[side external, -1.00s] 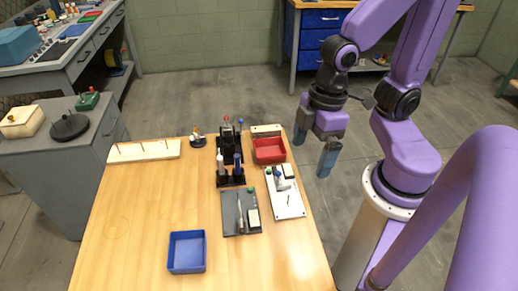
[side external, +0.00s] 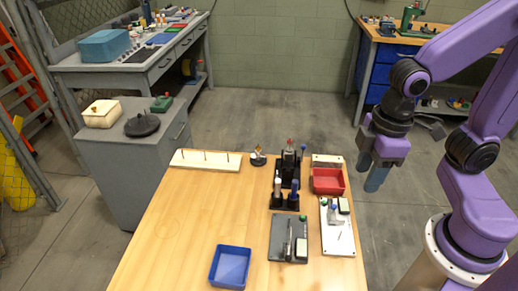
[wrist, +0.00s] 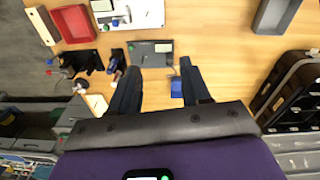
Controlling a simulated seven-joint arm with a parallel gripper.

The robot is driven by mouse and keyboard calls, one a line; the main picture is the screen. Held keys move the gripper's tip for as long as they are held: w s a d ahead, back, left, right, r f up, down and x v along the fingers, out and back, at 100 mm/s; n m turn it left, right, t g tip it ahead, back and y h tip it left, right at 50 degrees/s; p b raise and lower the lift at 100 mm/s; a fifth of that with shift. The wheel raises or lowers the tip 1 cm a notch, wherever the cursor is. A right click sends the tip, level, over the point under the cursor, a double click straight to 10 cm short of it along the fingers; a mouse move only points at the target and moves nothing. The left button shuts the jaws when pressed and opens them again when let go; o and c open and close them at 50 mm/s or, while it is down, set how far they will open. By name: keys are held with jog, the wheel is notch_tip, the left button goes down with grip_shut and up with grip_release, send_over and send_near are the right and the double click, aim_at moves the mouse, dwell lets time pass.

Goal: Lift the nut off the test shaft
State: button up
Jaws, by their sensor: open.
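A white plate (side external: 328,243) lies on the right side of the table, with a thin upright pin (side external: 340,235) and small fittings on it. It also shows at the top of the wrist view (wrist: 148,12). A dark grey plate (side external: 280,252) beside it bears a grey cylinder (side external: 289,238) and a pale box. I cannot tell which upright is the test shaft, and the nut is too small to make out. My gripper (side external: 371,172) is open and empty, above and beyond the table's right edge. Its parted fingers also show in the wrist view (wrist: 160,85).
A red bin (side external: 328,181), a black stand (side external: 289,168) and a black rack with bottles (side external: 285,197) stand close to the plates. A blue bin (side external: 230,266) sits at front. The table's left part is clear.

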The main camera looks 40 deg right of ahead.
jog(key=w+a+m+t, duration=0.1)
jog(key=w+a+m, duration=0.25)
jog(key=w, duration=0.75)
jog(key=m+t+h, duration=0.2)
jog(key=m+t, duration=0.1)
jog(key=m, duration=0.7)
send_over(259, 147)
jog(key=s+a, duration=0.1)
jog(key=s, duration=0.1)
notch_tip(259, 147, down, 18)
jog(key=r, duration=0.1)
jog(key=shift+x, duration=2.9)
jog(key=shift+s, duration=0.15)
grip_shut()
